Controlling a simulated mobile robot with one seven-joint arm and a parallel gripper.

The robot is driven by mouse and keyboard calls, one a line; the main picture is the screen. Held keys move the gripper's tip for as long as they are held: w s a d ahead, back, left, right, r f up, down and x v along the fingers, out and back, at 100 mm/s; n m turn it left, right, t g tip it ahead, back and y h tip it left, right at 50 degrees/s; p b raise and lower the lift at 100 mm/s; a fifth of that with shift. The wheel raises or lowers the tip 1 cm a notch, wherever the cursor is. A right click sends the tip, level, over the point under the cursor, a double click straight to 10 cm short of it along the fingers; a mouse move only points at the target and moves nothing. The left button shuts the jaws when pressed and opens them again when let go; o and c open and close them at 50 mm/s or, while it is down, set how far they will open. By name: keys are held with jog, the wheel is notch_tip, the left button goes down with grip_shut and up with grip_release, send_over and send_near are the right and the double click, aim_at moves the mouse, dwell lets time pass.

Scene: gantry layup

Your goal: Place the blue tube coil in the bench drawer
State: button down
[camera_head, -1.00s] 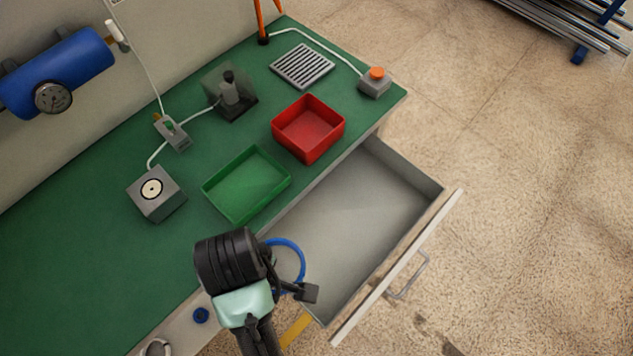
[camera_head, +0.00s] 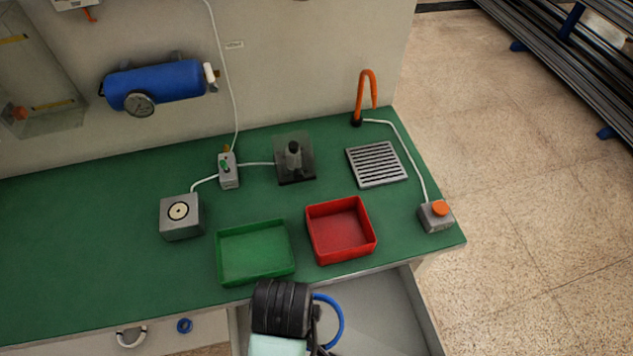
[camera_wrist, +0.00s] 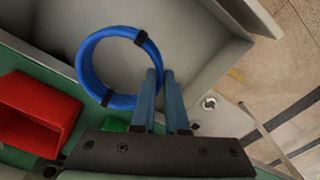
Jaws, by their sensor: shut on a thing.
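The blue tube coil (camera_head: 335,314) is a ring with dark bands. My gripper (camera_wrist: 161,80) is shut on one side of it in the wrist view, and the ring (camera_wrist: 84,66) hangs out to the left of the fingers. The bench drawer (camera_head: 384,312) is pulled open, grey and bare where I see it; it also shows in the wrist view (camera_wrist: 185,30). The coil appears over the open drawer, and its height above the drawer floor is hard to tell. My arm hides part of the drawer and coil in the head view.
A green tray (camera_head: 228,274) and a red bin (camera_head: 340,258) stand near the front edge of the green bench (camera_head: 90,250). A grey box with an orange button (camera_head: 436,216) sits at the right end. A vent grille (camera_head: 376,164) and an orange hook (camera_head: 366,90) are behind.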

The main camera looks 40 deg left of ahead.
notch_tip(320, 180, down, 14)
jog(key=shift+w+r+b, duration=0.1)
jog(key=shift+w+b, duration=0.05)
jog(key=shift+b, duration=0.65)
jog(key=w+a, duration=0.2)
jog(key=a, duration=0.1)
jog(key=shift+w+a, duration=0.15)
jog(key=shift+w, duration=0.15)
jog(key=shift+s+f, duration=0.1)
jog(key=shift+f, duration=0.55)
jog(key=shift+f, duration=0.2)
jog(key=c, duration=0.9)
grip_release()
jog(key=shift+c, duration=0.2)
jog(key=shift+r, duration=0.2)
